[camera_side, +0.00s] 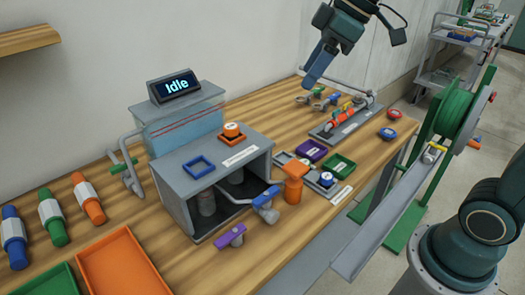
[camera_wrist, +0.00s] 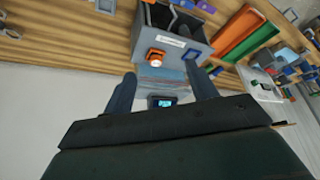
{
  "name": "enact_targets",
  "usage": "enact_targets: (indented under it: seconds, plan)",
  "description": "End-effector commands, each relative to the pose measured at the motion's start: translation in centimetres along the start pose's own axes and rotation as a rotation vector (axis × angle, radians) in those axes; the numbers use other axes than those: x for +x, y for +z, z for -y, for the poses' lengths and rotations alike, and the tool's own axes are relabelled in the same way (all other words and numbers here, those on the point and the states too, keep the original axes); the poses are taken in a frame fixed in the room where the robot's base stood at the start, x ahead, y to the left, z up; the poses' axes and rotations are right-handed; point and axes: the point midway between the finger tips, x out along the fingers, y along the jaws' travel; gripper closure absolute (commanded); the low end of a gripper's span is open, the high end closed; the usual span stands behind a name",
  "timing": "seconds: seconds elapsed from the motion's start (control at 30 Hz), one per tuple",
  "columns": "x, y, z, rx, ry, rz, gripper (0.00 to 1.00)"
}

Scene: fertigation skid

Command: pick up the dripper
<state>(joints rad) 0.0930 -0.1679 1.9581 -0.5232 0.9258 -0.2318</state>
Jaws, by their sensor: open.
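My gripper (camera_side: 316,76) is high over the back right of the bench, apart from everything. In the wrist view, the gripper (camera_wrist: 162,76) has its two fingers spread with nothing held between them. I cannot tell for certain which thing is the dripper.
The grey box (camera_side: 208,157) carries an empty blue frame (camera_side: 198,167). An orange upright fitting (camera_side: 294,184), purple and green trays (camera_side: 339,166), and a pipe assembly (camera_side: 347,116) crowd the right side.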

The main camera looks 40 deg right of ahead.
Motion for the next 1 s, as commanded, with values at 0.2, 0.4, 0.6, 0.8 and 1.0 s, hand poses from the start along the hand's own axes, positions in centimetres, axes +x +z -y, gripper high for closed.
enact_targets:
  seconds: [0.2,0.4,0.6,0.8,1.0]
  plan:
    - [2.2,-3.8,-2.4,-0.157,-0.086,-0.007,0.43]
    - [4.5,-6.4,-4.5,-0.302,-0.162,-0.022,0.43]
    - [6.7,-7.8,-6.3,-0.423,-0.224,-0.04,0.43]
    - [7.7,-8.4,-7.0,-0.482,-0.254,-0.05,0.43]
    - [7.8,-8.4,-7.1,-0.489,-0.257,-0.052,0.43]
